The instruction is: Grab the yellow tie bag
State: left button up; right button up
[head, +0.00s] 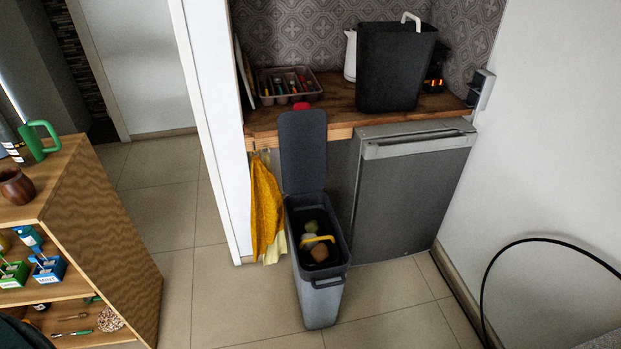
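A yellow band (318,239) arches across the inside of a tall, narrow grey bin (320,300) on the floor. It looks like the tie of a bag, but the dark interior hides most of any bag. Several round greenish, pale and brown items (319,252) lie around and under the band. The bin's dark lid (303,150) stands open, upright at the back. Neither of my grippers shows in the head view.
A yellow cloth (265,205) hangs left of the bin below a wooden counter (330,110). A grey fridge (410,190) stands behind right. A wooden shelf (100,220) is at left; a black cable (485,275) loops at right. Tiled floor (225,310) around the bin is clear.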

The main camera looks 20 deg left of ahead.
aim_at(316, 243)
jog(key=i+l+u, duration=0.45)
jog(key=u, duration=0.3)
jog(key=i+l+u, duration=0.15)
jog(key=l+u, duration=0.2)
jog(key=l, duration=0.15)
jog(key=i, duration=0.75)
